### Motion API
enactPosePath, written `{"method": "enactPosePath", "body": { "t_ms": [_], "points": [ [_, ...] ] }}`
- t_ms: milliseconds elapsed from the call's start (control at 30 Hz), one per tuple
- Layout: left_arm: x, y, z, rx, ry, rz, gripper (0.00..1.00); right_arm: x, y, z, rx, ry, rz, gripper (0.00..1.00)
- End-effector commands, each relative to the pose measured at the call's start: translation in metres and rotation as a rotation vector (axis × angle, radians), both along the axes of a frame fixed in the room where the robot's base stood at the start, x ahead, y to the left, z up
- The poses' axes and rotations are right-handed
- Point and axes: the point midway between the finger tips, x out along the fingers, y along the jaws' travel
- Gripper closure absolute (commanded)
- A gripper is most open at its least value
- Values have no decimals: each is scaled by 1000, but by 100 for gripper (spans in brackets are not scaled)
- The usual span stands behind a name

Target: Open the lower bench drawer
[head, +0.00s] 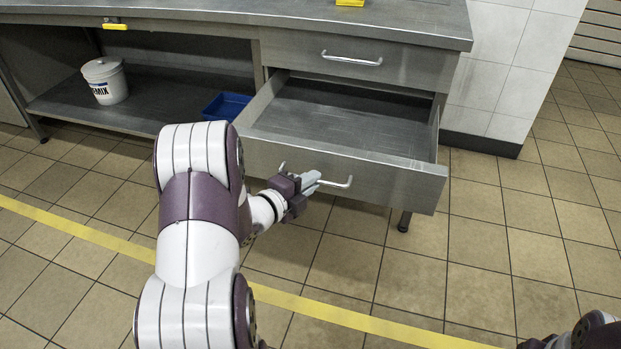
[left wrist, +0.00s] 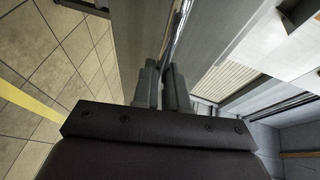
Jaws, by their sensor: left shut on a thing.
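The lower bench drawer (head: 345,170) is pulled well out from the grey metal bench, and its bare metal inside looks empty. Its bar handle (head: 346,184) is on the front panel. My left gripper (head: 312,182) is shut on this handle, in front of the drawer. In the left wrist view the two fingers (left wrist: 162,82) close around the handle bar (left wrist: 179,32). Part of the handle is hidden by the gripper. Only a bit of my right arm shows at the lower right corner, and its fingers are not visible.
The upper drawer (head: 290,49) above is shut, with its own handle (head: 352,58). A white bucket (head: 105,82) and a blue bin (head: 226,106) are on the lower shelf (head: 150,110) at left. The tiled floor in front and at right is clear.

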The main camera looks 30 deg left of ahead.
Motion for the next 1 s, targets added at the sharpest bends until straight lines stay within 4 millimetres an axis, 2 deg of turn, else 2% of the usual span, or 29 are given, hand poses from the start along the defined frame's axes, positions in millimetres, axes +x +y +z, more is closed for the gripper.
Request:
{"method": "enactPosePath", "body": {
  "t_ms": [300, 333, 367, 400, 667, 767, 867, 1000],
  "points": [
    [0, 0, 0, 0, 1, 0, 100, 0, 0, 0, 0, 0, 0, 57],
    [0, 0, 0, 0, 1, 0, 78, 0, 0, 0, 0, 0, 0, 57],
    [0, 0, 0, 0, 1, 0, 68, 0, 0, 0, 0, 0, 0, 57],
    [0, 0, 0, 0, 1, 0, 63, 0, 0, 0, 0, 0, 0, 57],
    [-1, 0, 0, 0, 0, 0, 63, 0, 0, 0, 0, 0, 0, 57],
    [-7, 2, 3, 0, 0, 2, 63, 0, 0, 5, 0, 0, 0, 57],
    [-24, 5, 9, -1, 2, 4, 63, 0, 0, 14, 0, 0, 0, 57],
    [-60, 12, 17, -2, 3, 7, 63, 0, 0, 28, 0, 0, 0, 57]
  ]
}}
